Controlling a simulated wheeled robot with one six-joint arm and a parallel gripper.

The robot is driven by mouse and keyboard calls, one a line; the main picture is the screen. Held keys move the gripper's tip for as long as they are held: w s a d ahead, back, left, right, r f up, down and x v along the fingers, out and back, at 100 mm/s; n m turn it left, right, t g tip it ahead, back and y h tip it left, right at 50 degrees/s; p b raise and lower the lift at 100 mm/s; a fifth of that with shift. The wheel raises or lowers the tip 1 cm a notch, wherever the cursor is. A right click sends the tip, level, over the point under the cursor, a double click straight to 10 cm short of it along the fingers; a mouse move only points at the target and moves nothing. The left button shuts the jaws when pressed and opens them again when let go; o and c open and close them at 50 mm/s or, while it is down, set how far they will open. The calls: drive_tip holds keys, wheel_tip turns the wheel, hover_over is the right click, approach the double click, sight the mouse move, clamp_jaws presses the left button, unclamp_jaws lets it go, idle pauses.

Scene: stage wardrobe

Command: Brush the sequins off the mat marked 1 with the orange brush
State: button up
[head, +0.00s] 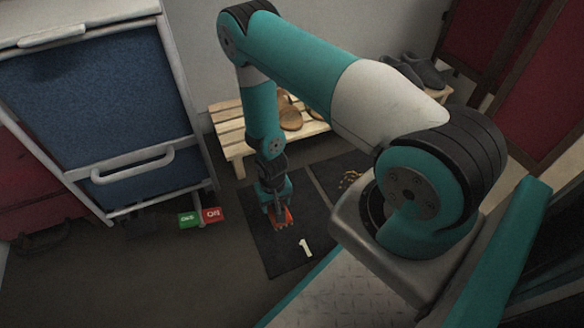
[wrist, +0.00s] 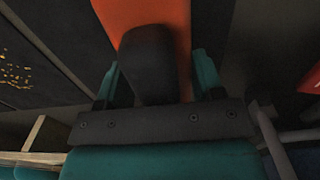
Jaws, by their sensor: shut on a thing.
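The mat marked 1 (head: 262,242) is dark and lies on the floor, with a pale numeral 1 near its front edge. My gripper (head: 277,207) points down over this mat and is shut on the dark handle of the orange brush (head: 284,221). In the wrist view the brush's orange part (wrist: 150,12) is at the top, with the handle between my teal fingers. I cannot tell whether the brush touches the mat. Gold sequins (head: 349,180) lie on the neighbouring dark mat to the right, partly hidden by my arm; they also show in the wrist view (wrist: 14,74).
A green block (head: 188,220) and a red block (head: 212,215) sit on the floor left of the mat. A slatted bench (head: 235,135) with brown shoes stands behind. A blue-fronted cabinet (head: 95,95) stands at left. The floor in front left is clear.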

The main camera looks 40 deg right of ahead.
drive_tip(key=shift+d+r+p, duration=0.1)
drive_tip(key=shift+r+p, duration=1.45)
drive_tip(key=shift+r, duration=0.45)
